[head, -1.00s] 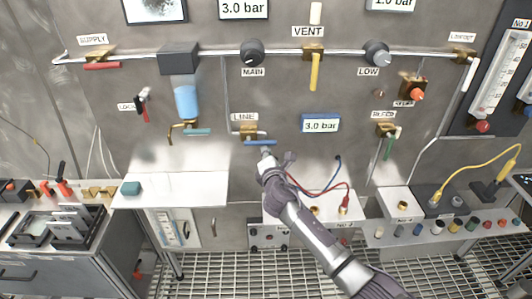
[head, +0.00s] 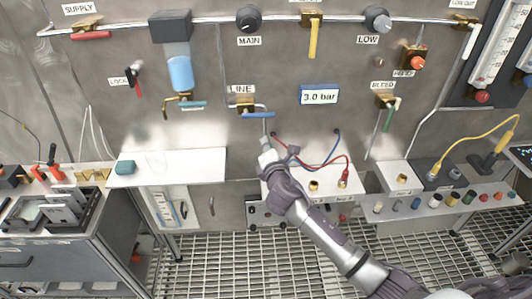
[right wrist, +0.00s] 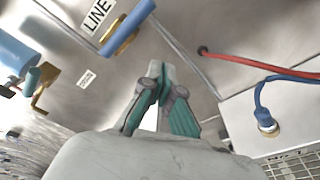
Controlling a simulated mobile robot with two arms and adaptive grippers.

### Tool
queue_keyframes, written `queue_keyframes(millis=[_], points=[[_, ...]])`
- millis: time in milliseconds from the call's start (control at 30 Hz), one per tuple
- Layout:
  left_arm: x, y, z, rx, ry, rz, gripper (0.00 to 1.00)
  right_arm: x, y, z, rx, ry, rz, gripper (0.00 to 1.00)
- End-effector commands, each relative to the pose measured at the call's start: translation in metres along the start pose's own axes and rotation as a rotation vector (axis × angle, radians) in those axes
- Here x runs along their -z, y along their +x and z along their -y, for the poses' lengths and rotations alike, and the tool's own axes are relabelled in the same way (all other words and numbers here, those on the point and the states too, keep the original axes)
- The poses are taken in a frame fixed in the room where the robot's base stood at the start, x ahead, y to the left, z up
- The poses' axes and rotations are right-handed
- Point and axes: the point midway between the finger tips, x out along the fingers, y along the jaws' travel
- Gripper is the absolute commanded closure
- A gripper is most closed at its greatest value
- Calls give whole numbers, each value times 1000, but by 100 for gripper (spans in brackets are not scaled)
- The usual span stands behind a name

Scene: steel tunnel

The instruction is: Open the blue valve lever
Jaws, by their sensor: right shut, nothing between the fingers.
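The blue valve lever (head: 259,115) lies level along the wall, in front of the brass valve body (head: 242,103) under the LINE label. My right gripper (head: 266,146) is below the lever and apart from it, shut and empty. In the right wrist view the blue lever (right wrist: 128,26) is at the top, slanting, with brass behind it. The shut fingers (right wrist: 161,78) there point up, below and right of the lever, with a clear gap. My left gripper is not in view.
A blue-bowled filter (head: 180,73) with a teal drain handle hangs left of the valve. Red and blue cables (head: 320,160) hang just right of my gripper, above a white shelf (head: 285,184). A green BLEED lever (head: 388,119) is further right. The wall around the blue lever is fairly clear.

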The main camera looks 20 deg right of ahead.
Motion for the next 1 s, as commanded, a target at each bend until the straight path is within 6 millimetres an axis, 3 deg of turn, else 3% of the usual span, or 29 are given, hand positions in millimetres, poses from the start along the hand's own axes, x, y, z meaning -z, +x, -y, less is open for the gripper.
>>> queue_keyframes(millis=[100,300,833,933,1000], points=[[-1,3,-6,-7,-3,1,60,3,-18,0,1,-1,-2,100],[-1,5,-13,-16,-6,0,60,3,-33,-3,1,0,-1,100],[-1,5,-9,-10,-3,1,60,4,-35,-2,4,1,-3,100],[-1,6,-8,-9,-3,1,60,12,-34,14,33,24,-20,100],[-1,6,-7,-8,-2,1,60,25,-34,41,82,68,-47,100]])
